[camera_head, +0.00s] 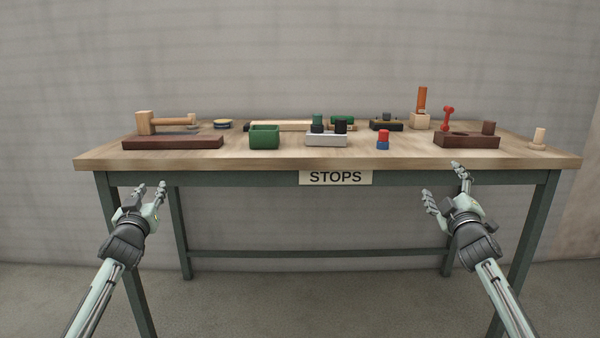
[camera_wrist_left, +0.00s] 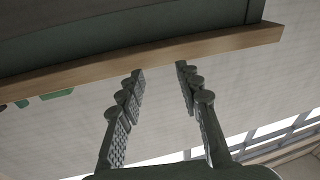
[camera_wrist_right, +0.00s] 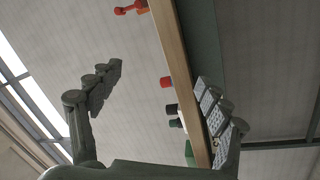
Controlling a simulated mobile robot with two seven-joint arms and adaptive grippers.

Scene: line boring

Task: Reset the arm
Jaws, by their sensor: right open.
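My left gripper (camera_head: 150,190) is in front of the table's front edge at the left, below the tabletop. Its fingers are apart and empty, as the left wrist view (camera_wrist_left: 160,75) also shows. My right gripper (camera_head: 445,182) is in front of the table's front edge at the right, just below the tabletop. Its fingers are spread wide with nothing between them; they also show in the right wrist view (camera_wrist_right: 158,75). In that view the table edge (camera_wrist_right: 175,70) appears beside one finger; I cannot tell whether they touch.
The wooden table (camera_head: 240,160) bears a "STOPS" label (camera_head: 336,177). On it are a dark brown block (camera_head: 172,142), a wooden mallet (camera_head: 146,122), a green bin (camera_head: 264,138), a white block (camera_head: 326,139), a red-and-blue piece (camera_head: 383,140) and a brown holder (camera_head: 467,140). The floor in front is clear.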

